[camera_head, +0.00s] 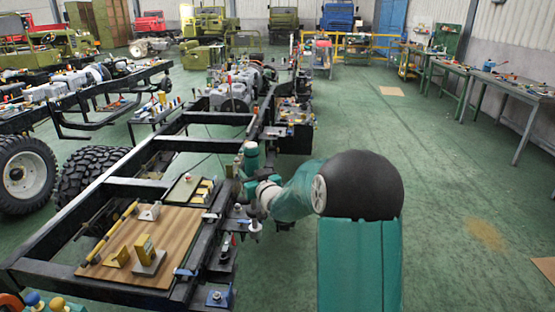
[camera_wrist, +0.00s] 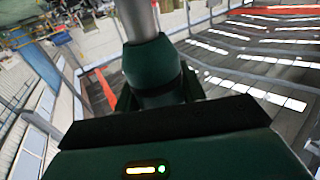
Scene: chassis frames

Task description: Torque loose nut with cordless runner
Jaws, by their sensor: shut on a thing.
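The cordless runner (camera_head: 251,158) is a teal tool held at the end of my arm, beside the near chassis frame's right rail. My gripper (camera_head: 250,188) is shut on it; the fingers are small and partly hidden there. The near chassis frame (camera_head: 130,187) is black. Several small fittings sit along its right rail, but I cannot tell which is the loose nut, nor whether the runner touches one.
A wooden board (camera_head: 180,240) with yellow and grey blocks lies across the frame. A small tray (camera_head: 187,190) lies behind it. A second chassis (camera_head: 115,90) with wheels stands left. Workbenches (camera_head: 505,85) line the right wall. The green floor (camera_head: 450,190) to the right is open.

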